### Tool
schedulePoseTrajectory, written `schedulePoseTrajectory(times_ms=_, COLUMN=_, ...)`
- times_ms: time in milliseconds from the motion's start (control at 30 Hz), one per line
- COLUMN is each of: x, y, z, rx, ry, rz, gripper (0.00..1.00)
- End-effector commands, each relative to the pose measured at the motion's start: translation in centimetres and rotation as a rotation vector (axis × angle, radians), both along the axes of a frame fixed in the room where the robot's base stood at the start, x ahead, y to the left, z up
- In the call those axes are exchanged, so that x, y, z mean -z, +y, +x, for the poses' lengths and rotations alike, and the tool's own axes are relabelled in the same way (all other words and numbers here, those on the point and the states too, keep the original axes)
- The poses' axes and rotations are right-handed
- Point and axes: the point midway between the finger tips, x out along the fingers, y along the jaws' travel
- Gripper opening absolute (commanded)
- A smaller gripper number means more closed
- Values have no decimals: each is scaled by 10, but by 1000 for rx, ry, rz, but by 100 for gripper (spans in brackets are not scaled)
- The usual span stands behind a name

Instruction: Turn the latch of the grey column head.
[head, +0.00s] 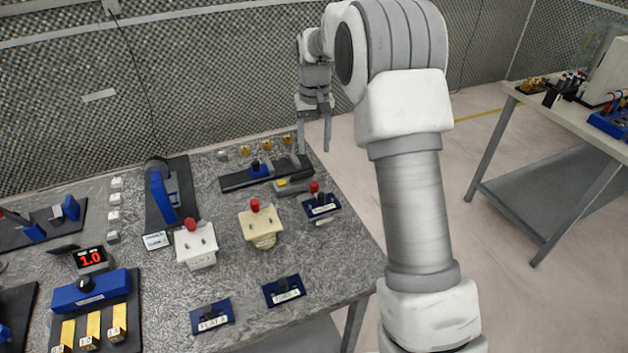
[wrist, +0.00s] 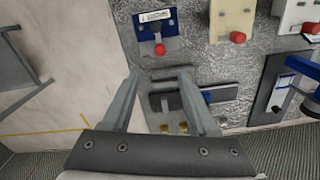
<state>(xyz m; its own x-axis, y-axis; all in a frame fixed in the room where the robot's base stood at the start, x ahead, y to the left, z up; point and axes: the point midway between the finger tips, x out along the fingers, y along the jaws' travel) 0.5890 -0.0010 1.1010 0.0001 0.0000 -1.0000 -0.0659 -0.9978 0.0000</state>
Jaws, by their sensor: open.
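My gripper (head: 314,148) is open and empty, pointing down above the bench's far right corner. In the wrist view its two fingers (wrist: 159,74) are apart, with a small grey block between and beyond their tips. In the head view this low grey block (head: 292,187), with a yellow patch, lies below and left of my gripper. Beside it is a blue labelled plate (head: 321,207) with a red knob (head: 314,187); the plate also shows in the wrist view (wrist: 155,20). I cannot tell which part is the grey column head's latch.
A cream box (head: 260,228) and a white box (head: 196,249), each with a red knob, stand left of the blue plate. A dark rail (head: 236,181) lies behind the grey block. The foam wall (head: 210,80) is behind; open floor lies right.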

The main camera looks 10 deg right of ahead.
Motion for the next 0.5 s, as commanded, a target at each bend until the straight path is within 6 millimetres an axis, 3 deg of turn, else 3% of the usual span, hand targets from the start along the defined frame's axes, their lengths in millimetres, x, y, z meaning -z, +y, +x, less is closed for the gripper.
schedulePoseTrajectory(times_ms=300, x=72, y=0, z=-1, rx=0, ry=4, rz=0, gripper=59)
schedulePoseTrajectory(times_ms=500, x=107, y=0, z=-1, rx=0, ry=3, rz=0, gripper=59)
